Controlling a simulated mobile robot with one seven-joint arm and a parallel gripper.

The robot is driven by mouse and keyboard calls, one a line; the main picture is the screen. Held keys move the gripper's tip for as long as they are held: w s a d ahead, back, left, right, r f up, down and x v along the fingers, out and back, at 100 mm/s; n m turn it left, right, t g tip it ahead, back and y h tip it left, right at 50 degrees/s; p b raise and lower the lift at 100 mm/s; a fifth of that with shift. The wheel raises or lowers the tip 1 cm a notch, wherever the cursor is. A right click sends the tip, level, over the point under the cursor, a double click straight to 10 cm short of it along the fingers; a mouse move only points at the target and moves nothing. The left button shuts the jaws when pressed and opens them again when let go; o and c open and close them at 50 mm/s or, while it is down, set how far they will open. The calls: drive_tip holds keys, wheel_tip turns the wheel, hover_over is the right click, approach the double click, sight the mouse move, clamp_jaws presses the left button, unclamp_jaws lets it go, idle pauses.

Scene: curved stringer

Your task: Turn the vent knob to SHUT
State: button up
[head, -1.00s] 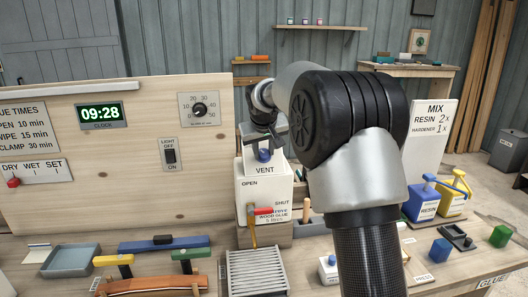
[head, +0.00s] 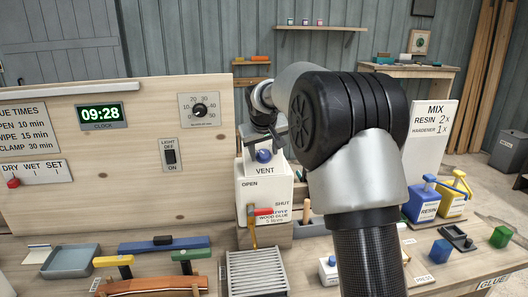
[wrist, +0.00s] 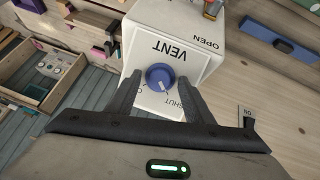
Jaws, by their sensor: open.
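The blue vent knob (head: 264,155) sits on the sloped top of the white vent box (head: 265,188), marked VENT. In the wrist view the knob (wrist: 159,77) shows a short white mark pointing down and slightly right, roughly towards the SHUT lettering (wrist: 175,105). That lettering is partly hidden. My gripper (wrist: 160,88) is open, with one finger on each side of the knob and gaps between them. In the head view my gripper (head: 264,135) is just above and behind the knob. I cannot tell the finger height over the plate.
A wooden panel (head: 120,190) with a clock, dial and light switch (head: 170,154) stands left of the box. A red-handled valve (head: 262,212) is on the box front. Blue and yellow containers (head: 423,203) stand to the right. A slatted rack (head: 256,272) lies in front.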

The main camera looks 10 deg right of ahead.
drive_tip(key=b+v, duration=0.1)
drive_tip(key=v, duration=1.6)
drive_tip(key=shift+s, duration=0.25)
drive_tip(key=shift+a+r, duration=0.1)
drive_tip(key=shift+r, duration=0.05)
drive_tip(key=s+d+f, duration=0.1)
drive_tip(key=s+f, duration=0.1)
drive_tip(key=s, duration=0.8)
drive_tip(key=s+d+f, duration=0.1)
drive_tip(key=s+f, duration=0.1)
drive_tip(key=s, duration=0.9)
drive_tip(key=s+f+m, duration=0.1)
drive_tip(key=s+f, duration=0.3)
drive_tip(key=s, duration=0.3)
drive_tip(key=s+f+g+y, duration=0.1)
drive_tip(key=s+f, duration=0.4)
drive_tip(key=s, duration=0.2)
drive_tip(key=shift+f+m+p, duration=0.2)
drive_tip(key=shift+m+p, duration=0.15)
drive_tip(key=shift+m, duration=0.05)
drive_tip(key=shift+s+d, duration=0.1)
